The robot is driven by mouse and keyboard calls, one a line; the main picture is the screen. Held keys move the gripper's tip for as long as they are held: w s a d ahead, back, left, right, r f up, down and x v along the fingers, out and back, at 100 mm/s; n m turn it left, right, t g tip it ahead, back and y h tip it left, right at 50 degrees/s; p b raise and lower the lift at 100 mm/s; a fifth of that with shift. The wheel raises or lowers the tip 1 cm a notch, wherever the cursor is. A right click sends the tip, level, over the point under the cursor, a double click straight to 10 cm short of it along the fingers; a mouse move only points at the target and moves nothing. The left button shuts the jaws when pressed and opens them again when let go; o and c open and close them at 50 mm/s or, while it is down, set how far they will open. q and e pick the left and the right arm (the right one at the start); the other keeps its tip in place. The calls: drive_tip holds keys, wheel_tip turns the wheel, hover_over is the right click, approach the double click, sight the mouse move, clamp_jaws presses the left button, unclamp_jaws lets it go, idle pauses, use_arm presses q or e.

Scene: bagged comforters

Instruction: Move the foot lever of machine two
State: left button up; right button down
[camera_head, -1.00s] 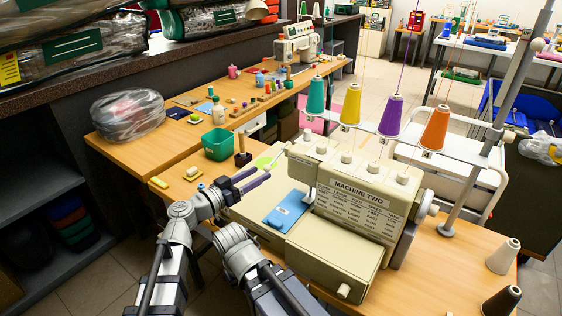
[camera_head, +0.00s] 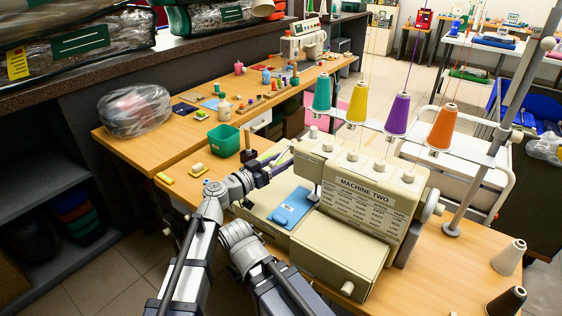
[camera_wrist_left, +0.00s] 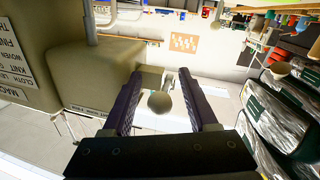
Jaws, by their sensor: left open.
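Machine two (camera_head: 361,200) is a beige sewing machine with a printed panel, standing on a wooden table. My left gripper (camera_head: 273,158) reaches to the left side of its head, with the fingers pointing toward the machine. In the left wrist view my left gripper (camera_wrist_left: 160,76) has its two dark purple fingers apart. A pale round knob (camera_wrist_left: 158,103) on a short metal bar appears between them, apparently the foot lever; I cannot tell whether a finger touches it. In the head view the lever is hard to make out behind the fingers. My right gripper is not in view.
A blue pad (camera_head: 292,207) lies on the machine's bed. A green bin (camera_head: 223,139) and small yellow items stand left of the gripper. Thread cones (camera_head: 397,115) rise behind the machine.

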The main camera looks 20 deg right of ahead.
use_arm(q)
clamp_jaws()
idle(1.3)
